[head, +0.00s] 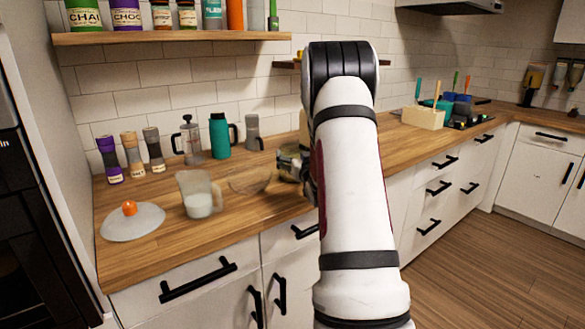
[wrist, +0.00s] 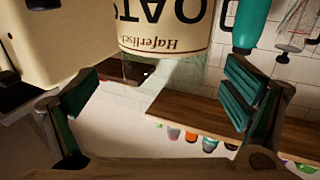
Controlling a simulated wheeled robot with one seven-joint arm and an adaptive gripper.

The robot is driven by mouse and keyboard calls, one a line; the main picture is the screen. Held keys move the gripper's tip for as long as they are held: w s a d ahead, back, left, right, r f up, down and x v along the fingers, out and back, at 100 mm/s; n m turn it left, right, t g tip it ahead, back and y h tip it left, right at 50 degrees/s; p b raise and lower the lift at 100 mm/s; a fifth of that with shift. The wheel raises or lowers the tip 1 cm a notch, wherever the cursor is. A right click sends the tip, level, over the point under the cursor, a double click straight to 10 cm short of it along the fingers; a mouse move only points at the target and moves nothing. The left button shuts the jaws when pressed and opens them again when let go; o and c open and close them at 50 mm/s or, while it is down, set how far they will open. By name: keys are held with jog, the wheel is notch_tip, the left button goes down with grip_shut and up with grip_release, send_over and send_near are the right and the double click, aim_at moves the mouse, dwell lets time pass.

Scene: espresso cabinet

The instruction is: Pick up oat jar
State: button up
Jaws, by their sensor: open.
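The oat jar (wrist: 165,38) has a cream label with dark "OATS" lettering. It appears upside down at the top centre of the wrist view, with its clear glass part below the label. In the head view the jar (head: 288,162) stands on the wooden counter, partly hidden by my arm. My gripper (wrist: 163,88) is open, with one teal-padded finger on each side of the picture. The jar lies ahead, between the finger directions. I cannot tell whether it is within the fingertips, and no contact shows. My arm hides most of the gripper in the head view.
A teal bottle (head: 220,136) stands close to the jar, and shows in the wrist view (wrist: 250,22). A cream object (wrist: 45,45) is on the jar's other side. A glass bowl (head: 250,182), measuring jug (head: 200,196) and lid (head: 132,222) occupy the front counter.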

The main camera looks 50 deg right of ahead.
aim_at(290, 146)
jog(key=shift+a+x, duration=0.25)
jog(key=shift+x, duration=2)
jog(key=shift+w+f, duration=0.1)
jog(key=shift+w, duration=0.1)
jog(key=c, duration=2)
jog(key=shift+c, duration=0.2)
